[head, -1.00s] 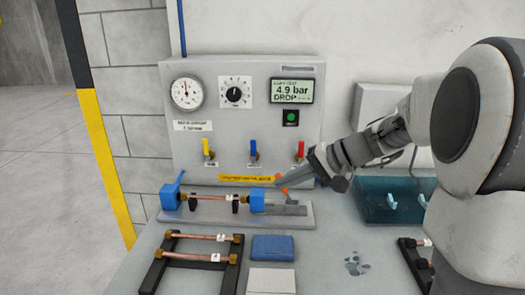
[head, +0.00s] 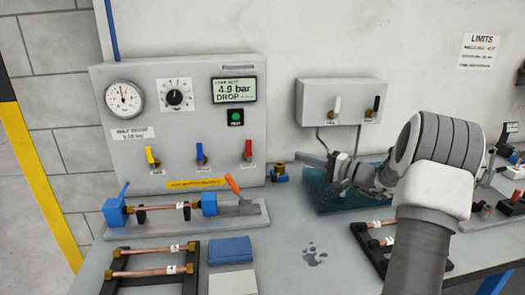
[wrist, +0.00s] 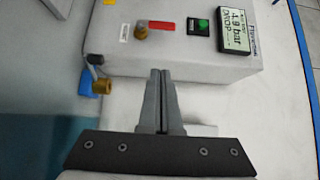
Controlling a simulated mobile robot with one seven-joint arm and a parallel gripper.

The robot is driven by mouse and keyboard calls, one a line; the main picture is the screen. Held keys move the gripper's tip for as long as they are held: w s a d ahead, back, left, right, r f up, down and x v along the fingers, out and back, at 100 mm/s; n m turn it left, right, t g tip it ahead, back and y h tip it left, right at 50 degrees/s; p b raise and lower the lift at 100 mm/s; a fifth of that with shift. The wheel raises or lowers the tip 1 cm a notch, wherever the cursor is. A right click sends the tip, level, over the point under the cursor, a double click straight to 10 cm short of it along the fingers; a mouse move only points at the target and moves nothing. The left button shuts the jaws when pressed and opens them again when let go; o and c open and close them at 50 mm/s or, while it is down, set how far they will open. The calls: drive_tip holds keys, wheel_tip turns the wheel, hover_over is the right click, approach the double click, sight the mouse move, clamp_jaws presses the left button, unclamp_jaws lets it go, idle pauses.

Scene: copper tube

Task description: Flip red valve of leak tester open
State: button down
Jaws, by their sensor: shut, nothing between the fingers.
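The leak tester (head: 180,85) is a grey box on the wall side of the bench. Its red valve (head: 247,150) is the rightmost of three small levers, with the handle upright above a brass body. The wrist view shows the red handle (wrist: 165,26) lying along the panel, pointing toward the display side. My gripper (head: 298,156) is to the right of the tester, off the panel and apart from the valve. In the wrist view my gripper (wrist: 161,72) is shut and empty, its tips below the red handle in the picture.
Yellow (head: 151,156) and blue (head: 200,153) levers sit left of the red one. A brass fitting on a blue base (head: 279,172) is at the tester's right side. Below is a fixture holding a copper tube (head: 165,207), with an orange handle (head: 232,185). A teal tray (head: 325,200) lies under my arm.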

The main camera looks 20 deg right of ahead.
sight(249, 152)
drive_tip(key=shift+a, duration=0.1)
drive_tip(key=s+a+x, duration=0.1)
drive_tip(key=a+x, duration=0.1)
drive_tip(key=x, duration=1)
drive_tip(key=shift+a, duration=0.45)
